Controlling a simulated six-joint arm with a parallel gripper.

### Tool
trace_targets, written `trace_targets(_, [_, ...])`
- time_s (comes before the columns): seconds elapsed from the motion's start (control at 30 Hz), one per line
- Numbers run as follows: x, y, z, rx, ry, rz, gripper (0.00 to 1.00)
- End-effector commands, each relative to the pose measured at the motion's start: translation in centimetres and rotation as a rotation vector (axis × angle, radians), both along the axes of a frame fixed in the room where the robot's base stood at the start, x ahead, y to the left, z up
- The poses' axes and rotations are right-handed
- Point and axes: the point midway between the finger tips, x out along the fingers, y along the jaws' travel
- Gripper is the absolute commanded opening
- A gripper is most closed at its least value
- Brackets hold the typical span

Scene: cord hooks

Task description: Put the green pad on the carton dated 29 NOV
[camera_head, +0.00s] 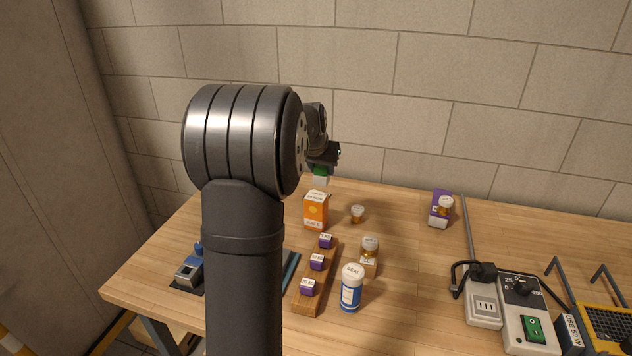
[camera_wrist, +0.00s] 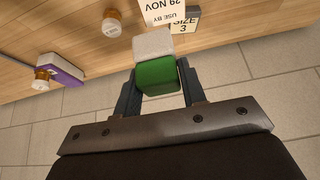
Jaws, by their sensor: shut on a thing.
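My gripper (camera_head: 326,158) is shut on the green pad (camera_wrist: 156,77), which has a white lower part (camera_wrist: 153,43). The pad also shows in the head view (camera_head: 320,171), high over the back of the table. A carton (camera_wrist: 162,12) with a white label reading "USE BY 29 NOV" is at the top edge of the wrist view, partly cut off. It appears to be the orange carton (camera_head: 316,212) in the head view, standing upright below the pad. The pad's white end overlaps the label's edge in the wrist view; I cannot tell the gap between them.
A purple box (camera_head: 435,216) with a jar is farther right. A wooden rack (camera_head: 303,298) with purple blocks, a blue-white bottle (camera_head: 351,290) and a power unit (camera_head: 525,312) are nearer.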

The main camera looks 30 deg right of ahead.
Motion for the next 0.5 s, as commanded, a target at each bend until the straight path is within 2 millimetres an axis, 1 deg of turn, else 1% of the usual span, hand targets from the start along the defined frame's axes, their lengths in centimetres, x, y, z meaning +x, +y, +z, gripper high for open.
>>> trace_targets(0.03, [0.8, 0.4, -0.5, 0.001, 0.001, 0.002, 0.15])
trace_targets(0.17, [1.7, 0.7, -1.0, 0.000, -0.002, 0.000, 0.15])
trace_targets(0.27, [1.8, 0.8, -1.5, 0.000, -0.001, -0.001, 0.15])
trace_targets(0.5, [1.7, 0.8, -4.8, 0.001, 0.000, -0.001, 0.15])
